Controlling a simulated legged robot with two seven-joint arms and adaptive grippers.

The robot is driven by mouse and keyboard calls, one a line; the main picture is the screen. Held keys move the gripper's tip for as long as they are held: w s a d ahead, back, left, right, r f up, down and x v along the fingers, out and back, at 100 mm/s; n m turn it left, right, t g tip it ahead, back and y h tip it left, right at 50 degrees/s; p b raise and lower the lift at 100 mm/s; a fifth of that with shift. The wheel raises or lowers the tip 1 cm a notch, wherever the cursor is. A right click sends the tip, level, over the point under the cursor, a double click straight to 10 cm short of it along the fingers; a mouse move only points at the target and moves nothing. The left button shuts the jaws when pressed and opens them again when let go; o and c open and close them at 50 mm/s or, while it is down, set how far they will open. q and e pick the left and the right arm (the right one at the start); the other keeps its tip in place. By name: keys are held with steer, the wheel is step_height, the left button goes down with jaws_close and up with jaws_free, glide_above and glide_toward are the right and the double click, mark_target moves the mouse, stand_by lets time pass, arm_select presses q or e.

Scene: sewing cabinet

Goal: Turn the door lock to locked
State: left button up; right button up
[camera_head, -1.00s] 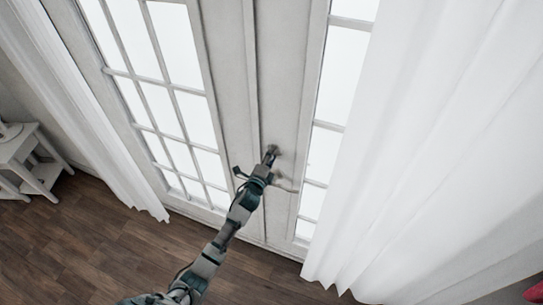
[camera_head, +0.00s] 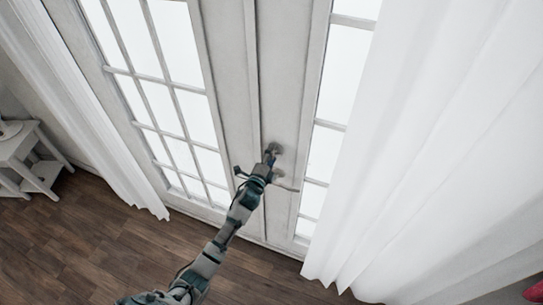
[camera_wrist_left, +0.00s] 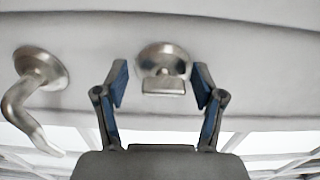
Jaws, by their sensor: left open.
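The door lock (camera_wrist_left: 163,68) is a round metal rose with a flat thumb-turn on the white door (camera_head: 285,75). In the left wrist view it sits between the two fingers of my left gripper (camera_wrist_left: 160,85). The fingers are open, one on each side of the thumb-turn, with a gap to it on both sides. In the head view my left gripper (camera_head: 269,158) is at the lock (camera_head: 275,149) and hides part of it. The lever handle (camera_wrist_left: 35,85) is to the left in the wrist view, and below the lock in the head view (camera_head: 286,187). My right gripper is not in view.
White curtains hang on the right (camera_head: 420,150) and left (camera_head: 85,110) of the glazed doors. A small white side table (camera_head: 30,160) stands at the far left. The wooden floor (camera_head: 90,240) in front of the doors is clear.

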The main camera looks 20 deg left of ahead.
arm_select(q)
steer(key=s+a, duration=0.1)
steer(key=s, duration=1)
steer(key=shift+s+a, duration=0.15)
steer(key=shift+s, duration=0.25)
steer(key=shift+f, duration=0.1)
